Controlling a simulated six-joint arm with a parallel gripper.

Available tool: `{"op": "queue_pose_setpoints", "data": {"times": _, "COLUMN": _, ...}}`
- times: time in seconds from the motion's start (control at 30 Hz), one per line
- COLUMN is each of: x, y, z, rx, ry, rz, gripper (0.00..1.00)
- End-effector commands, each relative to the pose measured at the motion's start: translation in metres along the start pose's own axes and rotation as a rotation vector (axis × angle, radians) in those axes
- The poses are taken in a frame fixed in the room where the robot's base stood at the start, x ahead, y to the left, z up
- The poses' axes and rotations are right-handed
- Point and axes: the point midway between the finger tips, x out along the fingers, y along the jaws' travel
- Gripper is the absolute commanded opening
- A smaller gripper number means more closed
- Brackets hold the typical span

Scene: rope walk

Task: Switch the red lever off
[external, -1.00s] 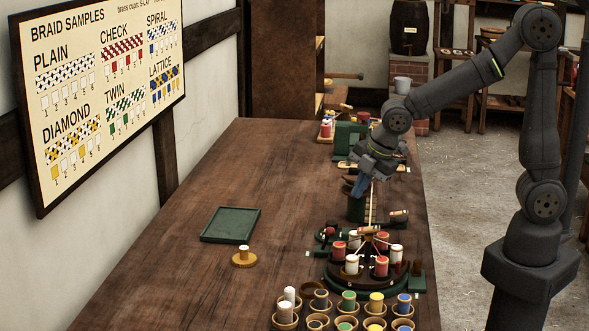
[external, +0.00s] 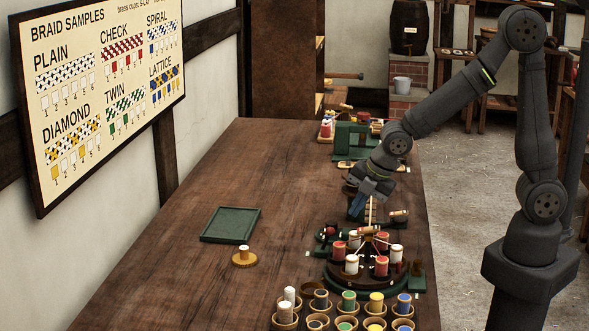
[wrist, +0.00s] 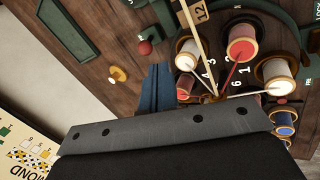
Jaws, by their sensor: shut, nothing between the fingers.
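A small red ball knob (external: 329,231), which looks like the red lever's end, sits at the left side of the round braiding stand. The knob also shows in the wrist view (wrist: 145,47), at the upper left of the fingers; which way the lever is set is too small to tell. My gripper (external: 356,208) is shut and empty, with blue fingers pointing down. It hangs above and behind the knob, slightly to its right, apart from it. The fingers also show in the wrist view (wrist: 157,88).
The round stand (external: 335,280) carries several red and white bobbins (external: 351,265) with threads rising to its centre. Several cups (external: 285,314) fill the front. A green tray (external: 230,225) lies left; the table between is mostly clear.

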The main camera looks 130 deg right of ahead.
Motion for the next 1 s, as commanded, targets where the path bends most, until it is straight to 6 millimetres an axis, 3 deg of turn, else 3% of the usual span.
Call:
{"op": "queue_pose_setpoints", "data": {"times": 0.2, "x": 0.034, "y": 0.000, "z": 0.000, "rx": 0.000, "ry": -0.001, "rz": -0.003, "gripper": 0.00}}
{"op": "queue_pose_setpoints", "data": {"times": 0.43, "x": 0.060, "y": 0.000, "z": 0.000, "rx": 0.000, "ry": -0.001, "rz": -0.002, "gripper": 0.00}}
{"op": "queue_pose_setpoints", "data": {"times": 0.63, "x": 0.070, "y": 0.000, "z": 0.000, "rx": 0.000, "ry": 0.000, "rz": -0.001, "gripper": 0.00}}
{"op": "queue_pose_setpoints", "data": {"times": 1.0, "x": 0.071, "y": 0.000, "z": 0.000, "rx": 0.000, "ry": 0.000, "rz": 0.000, "gripper": 0.00}}
